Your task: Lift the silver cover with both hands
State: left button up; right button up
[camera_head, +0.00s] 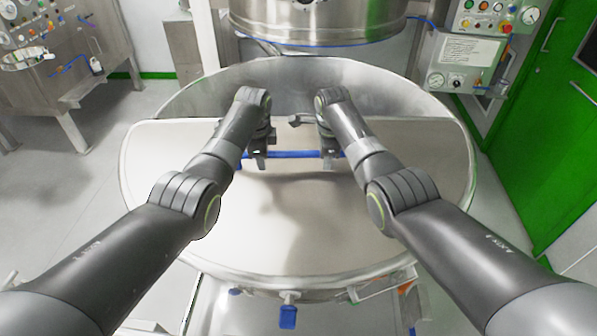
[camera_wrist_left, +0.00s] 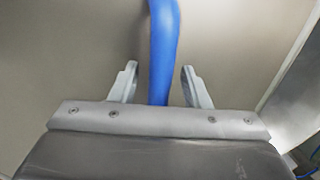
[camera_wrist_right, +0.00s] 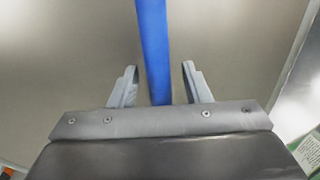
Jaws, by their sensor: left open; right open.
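The silver cover (camera_head: 300,225) is a flat half-lid over the near part of a large round steel bowl. A blue bar handle (camera_head: 290,155) runs left to right near its far edge. My left gripper (camera_head: 258,160) is open at the handle's left part; in the left wrist view the blue handle (camera_wrist_left: 164,50) passes between its fingers. My right gripper (camera_head: 338,152) is open at the handle's right part; in the right wrist view the handle (camera_wrist_right: 154,50) lies between its fingers. Neither gripper is closed on it. The right fingertips are partly hidden by my arm in the head view.
The bowl's far half (camera_head: 300,85) is open behind the cover. A steel vessel (camera_head: 315,20) stands above and behind it. A control panel (camera_head: 480,50) and a green door (camera_head: 550,120) are at right. A steel bench (camera_head: 75,60) is at left, with clear floor between.

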pick_arm(q)
grip_shut()
pick_arm(e)
grip_shut()
dwell(0.9)
pick_arm(q)
jog(key=shift+w+r, duration=0.1)
jog(key=shift+r, duration=0.1)
pick_arm(e)
jog(key=shift+w+r, duration=0.15)
jog(key=shift+r, duration=0.05)
